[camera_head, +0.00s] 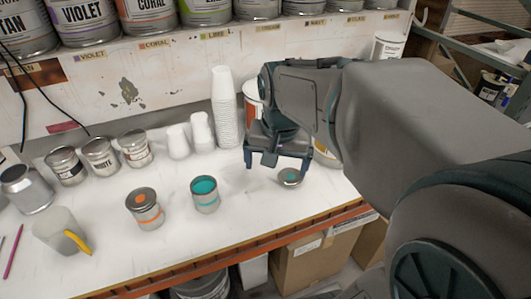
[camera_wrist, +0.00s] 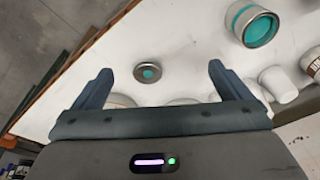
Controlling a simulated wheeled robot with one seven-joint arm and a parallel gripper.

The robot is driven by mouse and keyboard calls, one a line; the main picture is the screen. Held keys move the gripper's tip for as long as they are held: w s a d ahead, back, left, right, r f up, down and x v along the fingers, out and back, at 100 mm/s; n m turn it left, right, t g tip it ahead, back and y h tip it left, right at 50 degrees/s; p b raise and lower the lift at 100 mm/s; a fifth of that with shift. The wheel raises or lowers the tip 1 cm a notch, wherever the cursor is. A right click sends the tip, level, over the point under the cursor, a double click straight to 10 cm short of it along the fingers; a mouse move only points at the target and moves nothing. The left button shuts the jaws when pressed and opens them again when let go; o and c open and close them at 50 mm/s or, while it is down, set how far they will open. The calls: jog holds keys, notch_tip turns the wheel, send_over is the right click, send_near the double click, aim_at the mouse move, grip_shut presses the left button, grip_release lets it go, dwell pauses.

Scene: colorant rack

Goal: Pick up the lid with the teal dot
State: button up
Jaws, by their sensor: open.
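The lid with the teal dot (camera_head: 290,177) is a small round grey metal lid lying flat on the white table, near its right front part. In the wrist view the lid (camera_wrist: 148,71) shows between and beyond the fingers, not touching either. My gripper (camera_head: 278,165) is open and empty, held above the table just left of and behind the lid in the head view. Both fingers (camera_wrist: 158,75) show apart in the wrist view. An open can of teal paint (camera_head: 205,194) stands left of the lid.
Stacked white cups (camera_head: 225,108) stand behind. The table's orange front edge (camera_head: 285,238) lies close in front of the lid.

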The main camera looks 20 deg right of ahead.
jog(key=w+d+f+m+g+b, duration=0.2)
jog(key=w+d+f+m, duration=0.2)
jog(key=w+d+m, duration=0.6)
send_over(291, 176)
jog(key=shift+n, duration=0.3)
jog(key=f, duration=0.8)
jog(key=shift+s+d+f, duration=0.25)
jog(key=shift+f, duration=0.1)
jog(key=f, duration=0.1)
jog(key=f+p, duration=0.1)
jog(key=f, duration=0.2)
jog(key=shift+w+a, duration=0.25)
jog(key=shift+a, duration=0.1)
jog(key=shift+f, duration=0.65)
jog(key=c, duration=1.1)
